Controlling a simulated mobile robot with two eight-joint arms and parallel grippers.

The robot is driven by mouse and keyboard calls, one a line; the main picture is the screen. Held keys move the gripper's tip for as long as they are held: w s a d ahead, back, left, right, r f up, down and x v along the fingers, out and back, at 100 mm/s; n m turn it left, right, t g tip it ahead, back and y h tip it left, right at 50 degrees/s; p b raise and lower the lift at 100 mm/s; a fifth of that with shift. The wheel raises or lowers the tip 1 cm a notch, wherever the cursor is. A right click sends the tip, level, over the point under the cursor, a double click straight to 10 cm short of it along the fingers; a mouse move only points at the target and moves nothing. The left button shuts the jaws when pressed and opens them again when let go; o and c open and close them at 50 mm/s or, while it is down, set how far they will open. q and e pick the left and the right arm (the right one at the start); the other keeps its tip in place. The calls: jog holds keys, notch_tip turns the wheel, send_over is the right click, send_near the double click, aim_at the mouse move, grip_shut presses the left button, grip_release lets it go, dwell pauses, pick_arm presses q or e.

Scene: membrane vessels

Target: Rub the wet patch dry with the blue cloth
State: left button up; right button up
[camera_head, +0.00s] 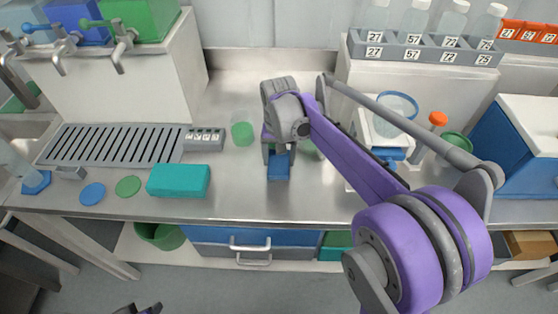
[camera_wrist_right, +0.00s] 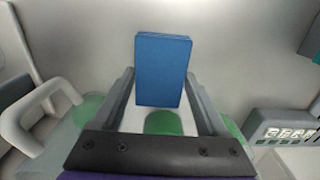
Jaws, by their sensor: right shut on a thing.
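The blue cloth (camera_head: 278,171) is a folded block between the fingers of my right gripper (camera_head: 279,156). The gripper is shut on it and points down over the middle of the steel bench (camera_head: 235,190). In the right wrist view the cloth (camera_wrist_right: 163,68) stands out beyond the fingertips. I cannot tell whether it touches the bench. I cannot make out the wet patch against the shiny steel; the gripper and cloth may hide it. A small dark part at the bottom edge of the head view may be my left gripper (camera_head: 140,309); its jaws do not show clearly.
A clear cup with green contents (camera_head: 242,130) stands just left of the gripper; another green thing is partly hidden behind it. A teal block (camera_head: 178,181), a slotted grey drain tray (camera_head: 115,145) and blue and green discs lie left. A numbered bottle rack (camera_head: 425,50) stands back right.

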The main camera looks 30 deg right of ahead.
jog(key=r, duration=0.1)
jog(key=r+p, duration=0.1)
jog(key=r, duration=0.1)
jog(key=shift+s+a+r+p, duration=0.2)
jog(key=shift+s+r+p, duration=0.1)
jog(key=shift+r+p, duration=0.05)
jog(key=shift+w+d+r+p, duration=0.1)
jog(key=shift+r+p, duration=0.4)
jog(key=shift+r, duration=0.15)
jog(key=shift+r+p, duration=0.65)
jog(key=shift+r, duration=0.45)
